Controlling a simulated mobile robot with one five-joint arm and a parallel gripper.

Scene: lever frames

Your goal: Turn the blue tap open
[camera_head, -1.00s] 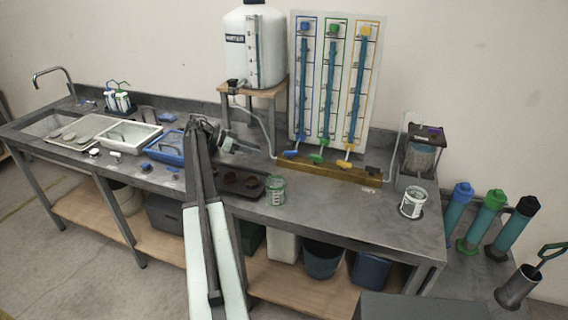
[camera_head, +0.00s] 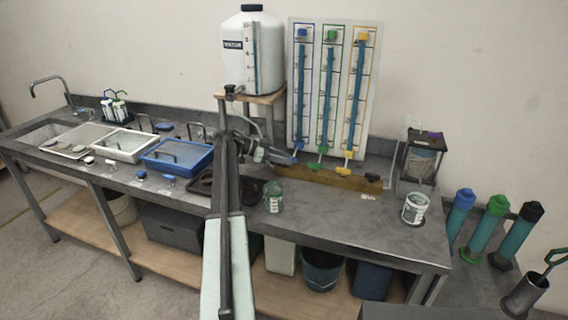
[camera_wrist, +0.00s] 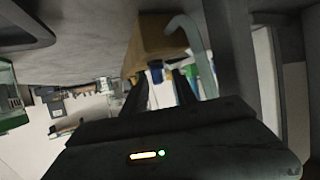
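The blue tap (camera_head: 285,160) is the leftmost of three small taps at the foot of the tube panel, on a wooden block (camera_head: 330,177). My gripper (camera_head: 276,156) is just left of the blue tap in the head view; its tip partly overlaps the tap, and I cannot tell whether they touch. In the wrist view my gripper's two dark fingers (camera_wrist: 160,88) stand apart with a gap between them. The blue tap (camera_wrist: 155,73) shows beyond and between the fingertips, below the wooden block (camera_wrist: 152,42).
A green tap (camera_head: 316,166) and a yellow tap (camera_head: 343,171) stand to the right of the blue one. A white tank (camera_head: 252,60) on a wooden stand is behind my arm. A green-labelled jar (camera_head: 273,197) stands at the bench front.

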